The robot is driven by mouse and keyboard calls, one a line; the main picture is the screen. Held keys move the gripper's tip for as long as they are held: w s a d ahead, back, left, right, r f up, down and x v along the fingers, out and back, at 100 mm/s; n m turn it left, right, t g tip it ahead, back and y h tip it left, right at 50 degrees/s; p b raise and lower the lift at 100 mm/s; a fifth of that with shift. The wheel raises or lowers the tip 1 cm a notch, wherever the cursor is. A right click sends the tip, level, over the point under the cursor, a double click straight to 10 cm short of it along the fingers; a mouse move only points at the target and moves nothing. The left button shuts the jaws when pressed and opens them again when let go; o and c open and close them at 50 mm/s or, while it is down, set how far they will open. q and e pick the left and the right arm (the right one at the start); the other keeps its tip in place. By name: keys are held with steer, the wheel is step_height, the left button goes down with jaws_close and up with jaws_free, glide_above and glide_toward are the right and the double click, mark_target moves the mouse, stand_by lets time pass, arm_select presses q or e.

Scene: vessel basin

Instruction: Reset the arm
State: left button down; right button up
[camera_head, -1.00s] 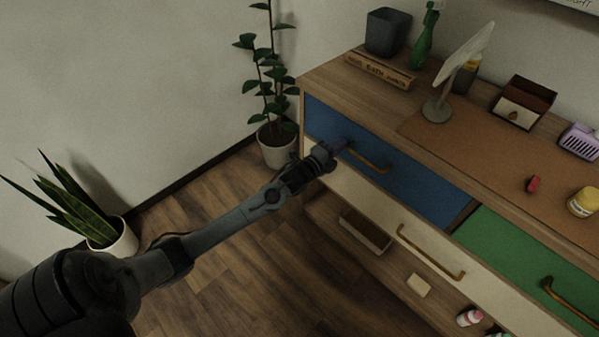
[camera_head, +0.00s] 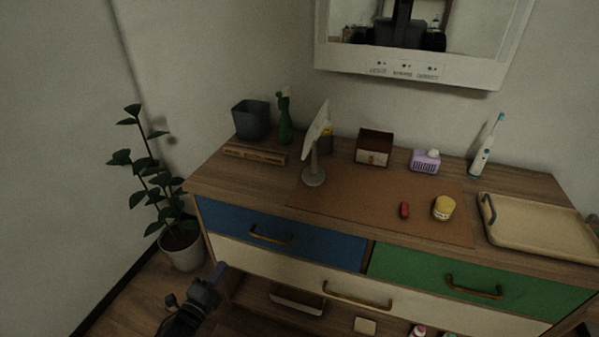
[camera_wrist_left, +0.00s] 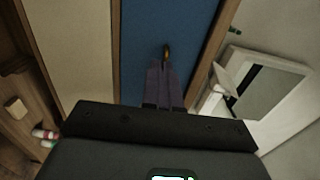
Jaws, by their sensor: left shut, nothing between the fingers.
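My left gripper (camera_head: 217,272) is at the lower left of the head view, in front of the dresser's left end and below the blue drawer (camera_head: 318,238). In the left wrist view its purple fingers (camera_wrist_left: 165,82) are together and empty. They point toward the blue drawer front, with its brass handle (camera_wrist_left: 167,50) beyond the tips. The blue drawer looks closed. My right gripper is in neither view.
The dresser (camera_head: 236,182) also has a green drawer (camera_head: 420,275) and a long cream drawer (camera_head: 300,277). On top are a grey bin (camera_head: 250,119), a round mirror (camera_head: 317,130), a yellow jar (camera_head: 444,207) and a tray (camera_head: 545,228). A potted plant (camera_head: 182,249) stands left of the dresser.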

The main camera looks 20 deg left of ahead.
arm_select(q)
steer(key=s+d+r+n+g+h+p, duration=0.1)
steer(key=s+d+n+g+p, duration=0.5)
steer(key=s+d, duration=0.75)
steer(key=s+d+n+g, duration=0.4)
steer(key=s+n+g, duration=0.45)
steer(key=s, duration=0.25)
step_height(320, 180, up, 39)
steer(key=p, duration=3.7)
steer(key=shift+f+n+p, duration=0.15)
steer(key=shift+n+p, duration=0.15)
steer(key=shift+n, duration=0.05)
